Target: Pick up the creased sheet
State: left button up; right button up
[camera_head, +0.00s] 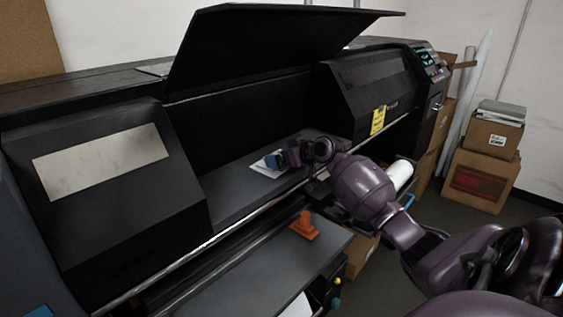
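The creased sheet (262,171) is a small white, crumpled-looking piece lying on the dark flat bed inside the open middle of the large black printer. My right arm reaches in from the right, and its gripper (278,159) is over the sheet's right side, covering part of it. A blue part shows at the gripper's tip. The fingers are too small to tell whether they are open or shut, or whether they touch the sheet. My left gripper is not in view.
The printer's black lid (270,42) is raised above the bed. An orange object (304,226) stands on the lower shelf (262,272) in front. A white roll (400,172) is beside my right arm. Cardboard boxes (481,180) stand at the right by the wall.

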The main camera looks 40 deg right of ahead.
jog(key=c, duration=0.7)
jog(key=shift+o, duration=0.2)
